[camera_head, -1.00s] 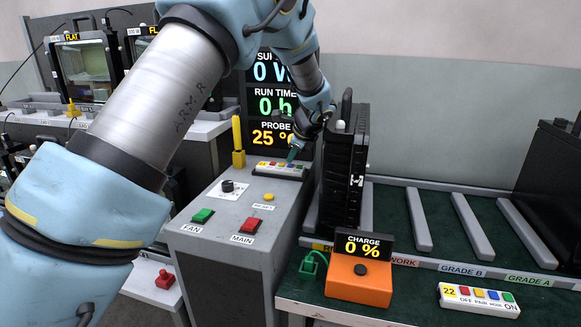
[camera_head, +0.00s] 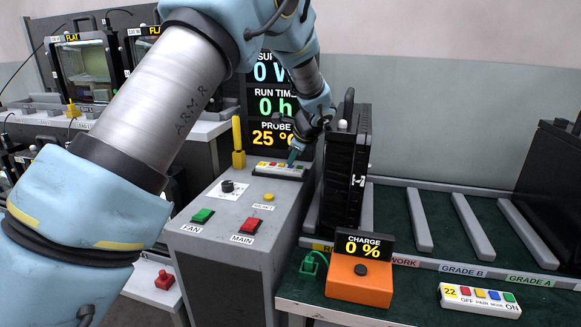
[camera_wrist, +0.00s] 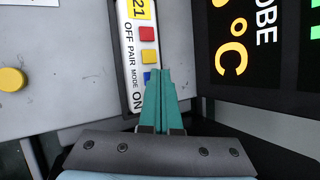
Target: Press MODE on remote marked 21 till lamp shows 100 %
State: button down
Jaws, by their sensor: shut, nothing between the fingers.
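The remote marked 21 (camera_wrist: 128,62) lies on the grey cabinet top; it also shows in the head view (camera_head: 280,170). The fingers hide most of that button and the ON end. In the head view my gripper (camera_head: 292,158) points down at the remote. A black finned housing (camera_head: 340,185) stands to its right; no lit lamp face shows.
An orange box (camera_head: 358,285) with a CHARGE 0 % sign and a remote marked 22 (camera_head: 480,300) are on the green bench. FAN (camera_head: 203,216) and MAIN (camera_head: 249,224) buttons are on the cabinet.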

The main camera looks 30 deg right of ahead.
aim_at(292, 167)
jog(key=shift+s, duration=0.1)
jog(key=shift+d+r+p, duration=0.1)
jog(key=shift+r+p, duration=0.6)
jog(key=shift+r, duration=0.1)
notch_tip(292, 167, up, 5)
jog(key=p, duration=0.4)
dwell(0.9)
